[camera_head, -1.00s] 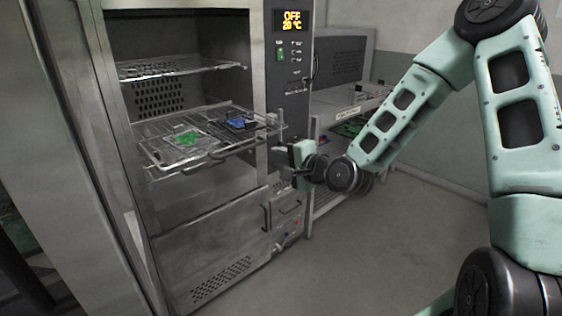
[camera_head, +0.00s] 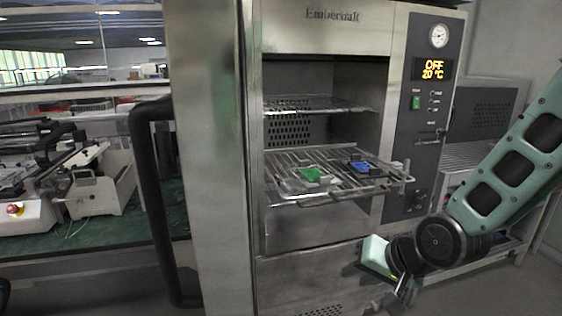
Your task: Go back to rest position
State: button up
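My gripper (camera_head: 388,285) is at the lower right, in front of the oven's lower front and below the pulled-out rack. Its fingers are small and partly cut off by the bottom edge, so I cannot tell whether it is open or shut. The oven (camera_head: 385,36) stands open, with its display reading OFF and 20 °C. A wire rack (camera_head: 330,190) sticks out of the chamber. A green item (camera_head: 312,174) and a blue item (camera_head: 361,167) lie on it, apart from my gripper.
The open oven door (camera_head: 212,150) with a black handle (camera_head: 158,200) stands to the left. An upper rack (camera_head: 318,104) is inside the chamber. A bench with white equipment (camera_head: 100,185) is at the far left. A metal shelf unit (camera_head: 480,155) stands right of the oven.

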jog(key=s+r+n+g+h, duration=0.2)
jog(key=s+n, duration=0.3)
jog(key=s, duration=0.6)
jog(key=s+a+r+n+g+h, duration=0.1)
jog(key=s+r+n+g+h, duration=0.1)
jog(key=s, duration=0.8)
jog(key=r+n+g, duration=0.1)
jog(key=n+g, duration=0.1)
jog(key=n, duration=0.1)
jog(key=shift+s+a+r+n, duration=0.25)
jog(key=shift+s+n, duration=0.05)
jog(key=shift+s, duration=0.1)
